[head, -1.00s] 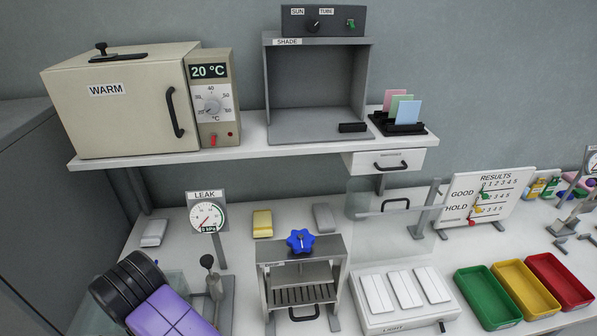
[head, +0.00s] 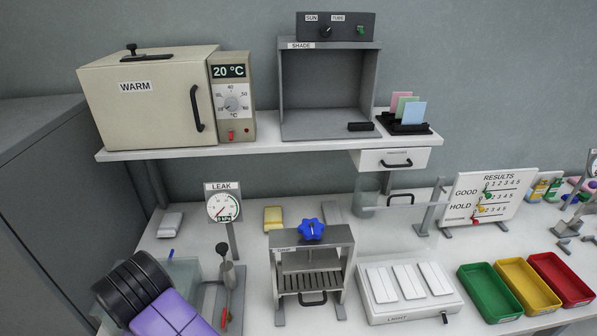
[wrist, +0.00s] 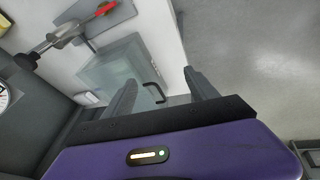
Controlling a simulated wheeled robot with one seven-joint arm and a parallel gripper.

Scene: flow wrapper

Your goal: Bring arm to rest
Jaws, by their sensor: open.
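My arm, black and purple, shows at the lower left of the head view. My gripper (wrist: 162,92) is in the wrist view, its two dark fingers apart with nothing between them. Beyond the fingers is a clear box (wrist: 122,62) with a dark handle, on the white bench. The fingers are hidden in the head view. The same clear box (head: 184,275) is partly hidden behind my arm there.
A lever stand with a red handle (head: 225,300) is close to the right of my arm. The LEAK gauge (head: 223,206) stands behind it. A blue-knobbed press (head: 312,262) is further right. Grey floor (wrist: 245,45) lies clear beyond the bench edge in the wrist view.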

